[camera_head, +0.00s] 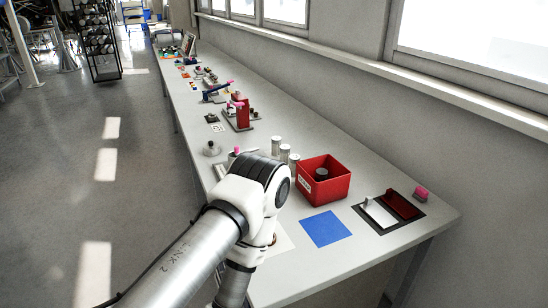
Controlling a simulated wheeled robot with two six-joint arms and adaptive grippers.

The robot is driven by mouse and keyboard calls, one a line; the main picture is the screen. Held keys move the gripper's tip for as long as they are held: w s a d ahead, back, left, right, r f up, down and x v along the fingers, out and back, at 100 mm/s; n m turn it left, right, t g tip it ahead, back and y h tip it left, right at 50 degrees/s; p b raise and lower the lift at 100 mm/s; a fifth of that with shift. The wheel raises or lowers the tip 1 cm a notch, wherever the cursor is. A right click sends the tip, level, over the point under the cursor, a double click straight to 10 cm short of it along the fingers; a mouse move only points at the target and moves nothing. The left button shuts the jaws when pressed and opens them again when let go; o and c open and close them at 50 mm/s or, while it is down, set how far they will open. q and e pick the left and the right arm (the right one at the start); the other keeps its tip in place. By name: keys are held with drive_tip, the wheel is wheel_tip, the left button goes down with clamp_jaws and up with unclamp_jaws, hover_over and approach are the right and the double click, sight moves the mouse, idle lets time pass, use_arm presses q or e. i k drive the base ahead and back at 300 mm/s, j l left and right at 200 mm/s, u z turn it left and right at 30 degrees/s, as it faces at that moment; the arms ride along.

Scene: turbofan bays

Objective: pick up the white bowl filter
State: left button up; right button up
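I cannot make out the white bowl filter for certain. Several pale grey cylinders (276,147) stand upright on the bench behind my arm, and a small round grey part (211,149) sits near the bench's left edge. A white piece with a pink top is partly hidden behind my arm. One white and grey arm of mine comes in from the lower left and reaches over the bench. Its gripper is hidden or out of the picture, and the other gripper is not seen.
A red open bin (346,180) with a dark round part (321,174) inside stands right of my arm. A blue square (325,229) lies in front of it. A dark tray (368,225) and a pink block (421,193) are at right. A red stand (243,115) is farther back.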

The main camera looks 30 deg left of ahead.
sight(284, 150)
drive_tip(key=j+z, duration=0.2)
drive_tip(key=j, duration=0.25)
drive_tip(key=k+j+z, duration=0.2)
drive_tip(key=j, duration=0.2)
drive_tip(key=j+z, duration=0.15)
drive_tip(key=j, duration=0.3)
drive_tip(key=k+j+z, duration=0.2)
drive_tip(key=j, duration=0.2)
drive_tip(key=j+z, duration=0.2)
drive_tip(key=j, duration=0.2)
drive_tip(key=k, duration=0.05)
